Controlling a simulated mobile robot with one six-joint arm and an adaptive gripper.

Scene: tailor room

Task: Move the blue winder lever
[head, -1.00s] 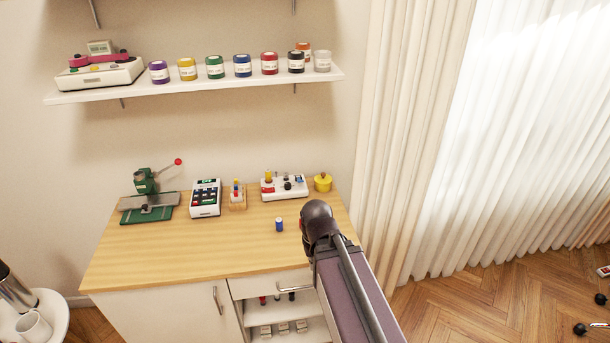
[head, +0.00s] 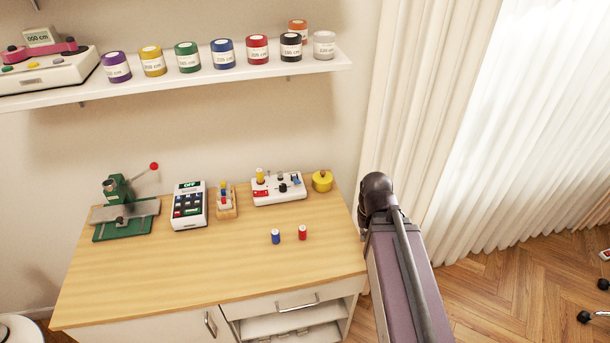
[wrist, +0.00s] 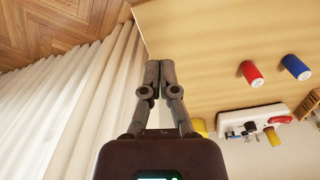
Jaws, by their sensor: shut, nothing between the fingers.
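A white winder box (head: 279,192) stands at the back right of the wooden table. It carries a yellow spool (head: 260,176), a black knob (head: 283,188) and a small blue part (head: 296,181) at its right end, which looks like the lever. The box (wrist: 232,118) also shows upside down at the right of the wrist view, with a small blue part (wrist: 250,126) on it. My gripper (wrist: 160,68) is shut and empty, with its fingers together, apart from the box. In the head view my arm hides its fingers.
A blue spool (head: 276,237) and a red spool (head: 302,233) stand on the table in front of the box. A yellow pot (head: 322,181) is close to its right end. A wooden spool rack (head: 226,204) stands to its left. The front tabletop is mostly clear.

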